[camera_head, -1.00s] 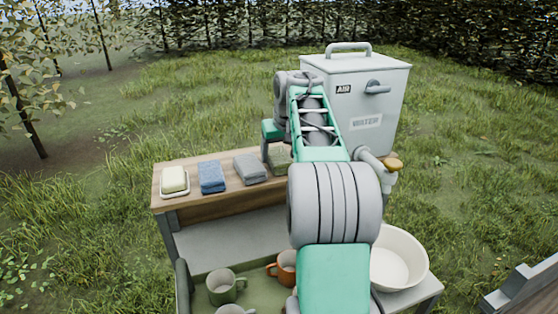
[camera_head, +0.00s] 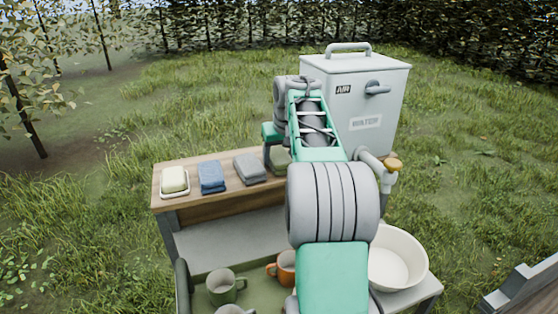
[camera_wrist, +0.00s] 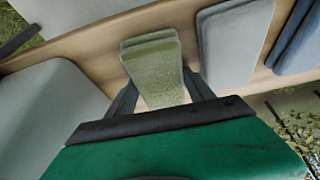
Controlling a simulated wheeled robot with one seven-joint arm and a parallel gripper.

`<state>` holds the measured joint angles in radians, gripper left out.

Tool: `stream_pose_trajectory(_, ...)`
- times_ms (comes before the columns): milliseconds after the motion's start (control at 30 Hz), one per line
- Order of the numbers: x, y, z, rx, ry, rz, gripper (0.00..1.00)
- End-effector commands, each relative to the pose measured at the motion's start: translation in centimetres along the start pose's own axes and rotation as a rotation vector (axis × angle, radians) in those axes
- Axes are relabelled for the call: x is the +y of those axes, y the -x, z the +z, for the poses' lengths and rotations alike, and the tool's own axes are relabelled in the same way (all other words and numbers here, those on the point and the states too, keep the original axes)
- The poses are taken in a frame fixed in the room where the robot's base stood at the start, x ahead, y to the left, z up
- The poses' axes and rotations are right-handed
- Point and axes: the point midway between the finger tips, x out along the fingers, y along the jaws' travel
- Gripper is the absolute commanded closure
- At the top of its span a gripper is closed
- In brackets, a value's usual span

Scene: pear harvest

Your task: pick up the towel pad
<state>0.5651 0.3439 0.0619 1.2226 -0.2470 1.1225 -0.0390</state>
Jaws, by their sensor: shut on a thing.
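A folded green towel pad (camera_wrist: 155,72) is in the middle of the wrist view, over the wooden bench top. My gripper (camera_wrist: 160,92) has one dark finger on each side of it and is shut on it. Whether the pad still rests on the wood or is just clear of it, I cannot tell. In the head view my arm covers most of the gripper and the pad.
A grey folded towel (camera_head: 249,169), a blue folded towel (camera_head: 212,177) and a soap dish (camera_head: 174,182) lie to the left on the bench. A water tank (camera_head: 385,95) stands behind right. A white basin (camera_head: 415,262) and mugs (camera_head: 222,287) are in front.

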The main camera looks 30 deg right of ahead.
Motion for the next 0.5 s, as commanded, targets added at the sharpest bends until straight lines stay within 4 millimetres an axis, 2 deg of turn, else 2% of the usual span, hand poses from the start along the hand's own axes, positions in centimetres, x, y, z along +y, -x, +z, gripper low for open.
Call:
stream_pose_trajectory(300, 0.0, 0.8, -0.4, 0.002, -0.001, 0.0, 0.79)
stream_pose_trajectory(433, 0.1, 3.0, -1.4, 0.006, -0.001, 0.001, 0.79)
stream_pose_trajectory(500, -0.2, 5.0, -0.8, 0.007, -0.001, 0.001, 0.79)
